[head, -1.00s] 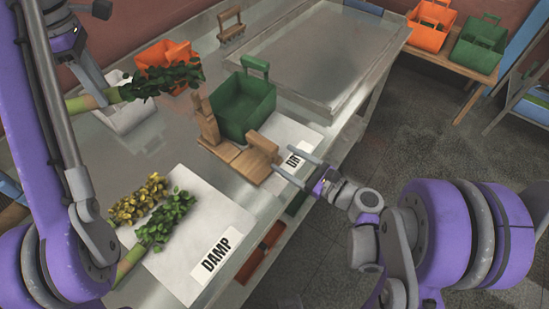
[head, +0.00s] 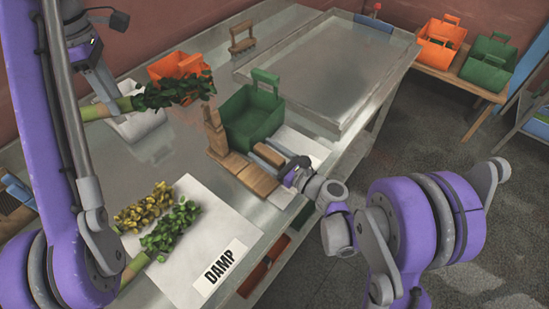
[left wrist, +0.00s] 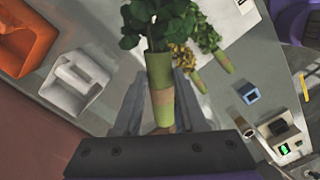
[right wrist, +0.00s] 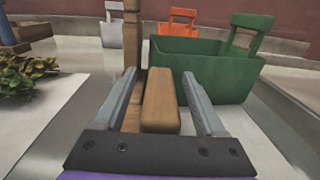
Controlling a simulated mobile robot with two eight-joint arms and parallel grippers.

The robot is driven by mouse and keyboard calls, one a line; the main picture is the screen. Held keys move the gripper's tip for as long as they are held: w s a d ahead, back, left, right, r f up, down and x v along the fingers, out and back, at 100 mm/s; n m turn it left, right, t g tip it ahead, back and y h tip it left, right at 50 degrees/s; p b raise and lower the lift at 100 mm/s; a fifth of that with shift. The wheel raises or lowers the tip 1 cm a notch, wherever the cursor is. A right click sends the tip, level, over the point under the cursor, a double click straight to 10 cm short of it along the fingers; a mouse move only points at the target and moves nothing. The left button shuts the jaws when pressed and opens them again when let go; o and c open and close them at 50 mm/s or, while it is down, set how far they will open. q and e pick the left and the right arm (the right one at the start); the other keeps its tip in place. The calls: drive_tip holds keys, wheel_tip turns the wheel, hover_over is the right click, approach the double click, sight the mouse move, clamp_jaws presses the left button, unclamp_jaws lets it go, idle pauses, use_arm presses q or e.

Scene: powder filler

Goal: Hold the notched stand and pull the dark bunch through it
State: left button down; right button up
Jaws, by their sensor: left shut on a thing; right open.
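The dark bunch (head: 178,92) has dark green leaves and a light green wrapped stem. My left gripper (head: 112,104) is shut on the stem and holds the bunch above the table's left side, lying sideways in the head view. The left wrist view shows the stem (left wrist: 160,90) between the fingers. The wooden notched stand (head: 240,170) has a flat base, an upright post (head: 213,132) and a raised block (right wrist: 161,103) at its near end. My right gripper (right wrist: 161,78) is open, with its fingers on both sides of that block. The notch itself is not clear.
A green basket (head: 252,115) stands just behind the stand. An orange basket (head: 180,66) and a white basket (head: 140,122) stand at the left. A yellow bunch (head: 143,203) and a green bunch (head: 172,230) lie on the DAMP mat (head: 205,195). A large metal tray (head: 315,75) lies behind.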

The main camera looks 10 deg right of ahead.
drive_tip(key=shift+w+a, duration=0.2)
drive_tip(key=shift+w, duration=0.1)
clamp_jaws()
idle(0.5)
use_arm(q)
drive_tip(key=w+d+f+n, duration=0.2)
drive_tip(key=d+f+n, duration=0.1)
drive_tip(key=d, duration=0.3)
drive_tip(key=w+d+f+n, duration=0.3)
drive_tip(key=d+f, duration=0.1)
drive_tip(key=d, duration=0.3)
drive_tip(key=shift+n+y, duration=0.3)
drive_tip(key=shift+n, duration=0.1)
